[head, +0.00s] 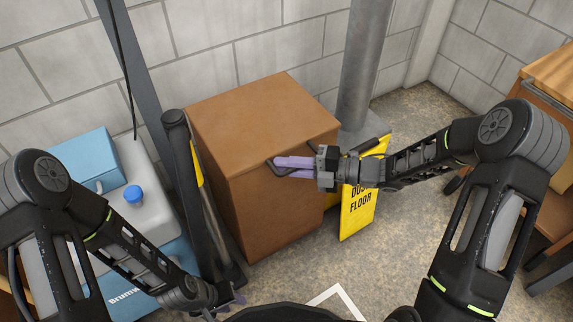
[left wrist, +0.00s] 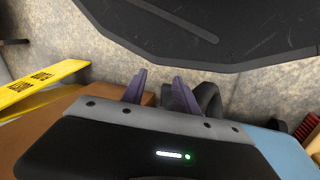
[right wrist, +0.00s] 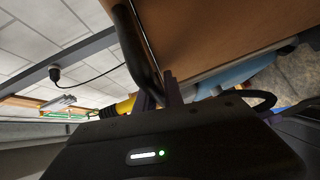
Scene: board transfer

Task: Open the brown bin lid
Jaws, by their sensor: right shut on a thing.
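The brown bin (head: 250,215) stands against the wall, with its flat brown lid (head: 262,110) lying on top and looking shut. My right gripper (head: 292,165) reaches in from the right at the bin's front right top edge. Its purple fingers are shut on the black lid handle (right wrist: 138,50), which rises beside the fingers in the right wrist view. The fingers partly hide the handle in the head view. My left gripper (left wrist: 158,92) is open and empty. It hangs low in front of the bin, and its fingers barely show in the head view.
A yellow floor sign (head: 358,215) and a grey pipe (head: 366,70) stand right of the bin. A black post (head: 190,190) and a blue and grey machine (head: 150,225) stand left of it. A wooden table (head: 550,85) is at the far right. Some floor in front is clear.

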